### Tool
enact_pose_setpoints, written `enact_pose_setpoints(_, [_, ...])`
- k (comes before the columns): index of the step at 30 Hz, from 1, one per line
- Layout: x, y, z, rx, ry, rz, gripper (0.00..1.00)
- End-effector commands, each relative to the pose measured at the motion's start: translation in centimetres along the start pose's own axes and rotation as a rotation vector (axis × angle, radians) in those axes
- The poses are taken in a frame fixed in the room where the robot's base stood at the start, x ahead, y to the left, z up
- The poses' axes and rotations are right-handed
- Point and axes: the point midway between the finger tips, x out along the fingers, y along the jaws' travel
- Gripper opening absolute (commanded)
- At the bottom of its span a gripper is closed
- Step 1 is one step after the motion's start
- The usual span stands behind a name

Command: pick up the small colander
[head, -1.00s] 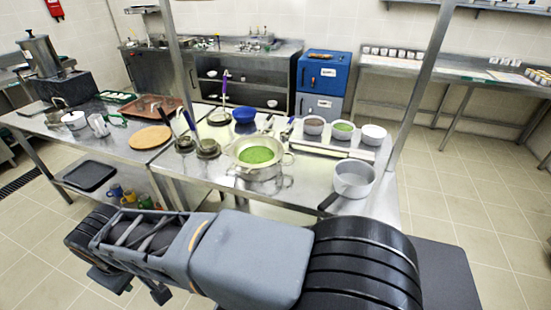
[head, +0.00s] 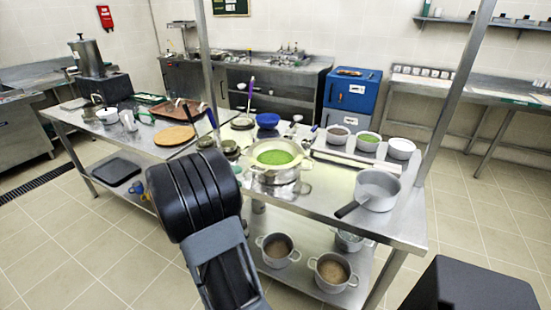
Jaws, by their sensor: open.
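A pale, wide-rimmed vessel (head: 254,158) with green contents sits in or on a steel pot (head: 275,176) on the middle of the steel table. It may be a colander, but I see no holes at this size. Two small round metal items, one at the left (head: 206,142) and one at the right (head: 231,151), stand left of it near dark upright handles. I cannot tell which thing is the small colander. My arm reaches up in front of the table's left part and hides some of its edge. My gripper is out of the frame.
A grey saucepan (head: 379,190) stands at the table's right, its handle pointing front left. Three bowls, one of them white (head: 401,148), stand behind it. Pots (head: 332,272) stand on the lower shelf.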

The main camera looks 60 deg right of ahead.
Motion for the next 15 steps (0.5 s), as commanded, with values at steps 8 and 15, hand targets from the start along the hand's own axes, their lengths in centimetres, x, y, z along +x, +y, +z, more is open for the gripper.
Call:
enact_pose_setpoints(8, [3.9,0.0,0.1,0.000,-0.002,-0.003,0.43])
enact_pose_setpoints(15, [5.2,0.0,0.0,-0.001,-0.002,-0.004,0.43])
